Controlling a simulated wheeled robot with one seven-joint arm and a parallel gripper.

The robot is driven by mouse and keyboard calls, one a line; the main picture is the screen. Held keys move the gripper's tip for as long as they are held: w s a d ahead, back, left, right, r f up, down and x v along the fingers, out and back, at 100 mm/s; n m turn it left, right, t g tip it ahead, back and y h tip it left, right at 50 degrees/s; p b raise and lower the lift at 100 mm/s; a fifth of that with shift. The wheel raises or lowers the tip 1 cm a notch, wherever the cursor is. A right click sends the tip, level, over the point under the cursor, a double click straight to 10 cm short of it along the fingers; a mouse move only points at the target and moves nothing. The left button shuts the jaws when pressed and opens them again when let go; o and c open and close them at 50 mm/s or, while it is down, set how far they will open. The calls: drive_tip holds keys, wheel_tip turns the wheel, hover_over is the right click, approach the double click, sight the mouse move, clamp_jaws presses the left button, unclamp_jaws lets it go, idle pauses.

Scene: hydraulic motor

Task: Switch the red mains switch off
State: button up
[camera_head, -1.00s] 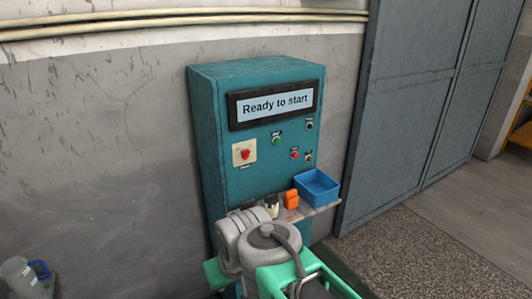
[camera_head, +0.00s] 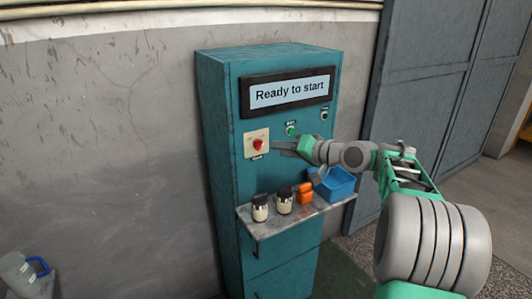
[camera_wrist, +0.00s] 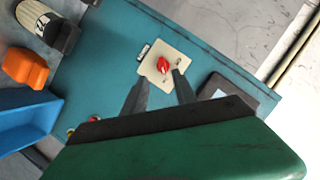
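The red mains switch (camera_head: 258,145) is a red knob on a cream square plate, on the left of the teal cabinet's (camera_head: 222,150) front. It also shows in the wrist view (camera_wrist: 163,65), just beyond my fingertips. My gripper (camera_head: 278,148) is just right of the switch plate in the head view. In the wrist view my gripper (camera_wrist: 158,78) has its two fingers apart with nothing between them. The fingertips point at the plate's lower part. I cannot tell whether they touch it. The cabinet's display (camera_head: 290,92) reads "Ready to start".
A shelf (camera_head: 275,225) below the panel holds two jars (camera_head: 260,208) (camera_head: 284,202), an orange item (camera_head: 305,193) and a blue bin (camera_head: 336,184). A green button (camera_head: 291,130) sits near my gripper. A grey door (camera_head: 420,90) stands at the right. A jug (camera_head: 22,272) is at the lower left.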

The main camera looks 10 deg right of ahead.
sight(262, 145)
drive_tip(key=p+x, duration=0.1)
drive_tip(key=x, duration=0.2)
drive_tip(key=p+x, duration=0.1)
drive_tip(key=x, duration=0.3)
drive_tip(key=shift+w+a+r, duration=0.15)
drive_tip(key=shift+w+a, duration=0.05)
drive_tip(key=shift+w, duration=0.15)
drive_tip(key=shift+c, duration=0.4)
clamp_jaws()
